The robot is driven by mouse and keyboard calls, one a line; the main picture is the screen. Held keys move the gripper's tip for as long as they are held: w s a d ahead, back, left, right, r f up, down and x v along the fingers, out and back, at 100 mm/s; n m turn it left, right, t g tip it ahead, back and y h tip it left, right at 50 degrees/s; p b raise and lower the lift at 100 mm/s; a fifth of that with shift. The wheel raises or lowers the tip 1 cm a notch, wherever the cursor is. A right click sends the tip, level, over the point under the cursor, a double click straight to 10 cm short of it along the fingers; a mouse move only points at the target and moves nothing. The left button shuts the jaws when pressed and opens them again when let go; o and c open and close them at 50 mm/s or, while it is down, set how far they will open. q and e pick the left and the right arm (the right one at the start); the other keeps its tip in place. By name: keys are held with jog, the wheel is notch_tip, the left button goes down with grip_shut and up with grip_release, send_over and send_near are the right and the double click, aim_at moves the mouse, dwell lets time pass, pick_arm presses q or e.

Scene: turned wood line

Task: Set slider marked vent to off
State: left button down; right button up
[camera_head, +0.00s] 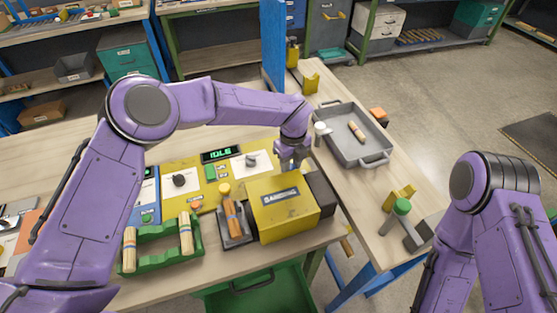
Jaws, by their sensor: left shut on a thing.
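My left gripper (291,165) points down at the right end of the yellow control panel (207,195), just behind a yellow box. Its jaws are shut on a small part there, apparently the slider's handle, which the fingers and wrist hide. The vent marking and the off mark cannot be read. The panel carries a lit display (220,154) reading IDLE, a black knob (179,180), a green button (210,172) and a grey knob (251,160) on a white plate. My right arm shows at the lower right, but its gripper is out of view.
The yellow box (283,208) stands in front of my left gripper. A grey tray (353,135) with a wooden piece lies to the right. A green rack (163,246) with turned pieces and a dark holder (235,238) stand at the front. A blue post (272,45) rises behind.

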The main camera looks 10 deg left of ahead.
aim_at(293, 168)
pick_arm(q)
jog(key=shift+s+d, duration=0.15)
jog(key=c, duration=0.8)
grip_release()
jog(key=shift+o, duration=0.2)
jog(key=shift+s+d, duration=0.1)
jog(key=shift+r, duration=0.15)
notch_tip(293, 168, up, 10)
jog(key=b, duration=0.3)
jog(key=shift+r, duration=0.15)
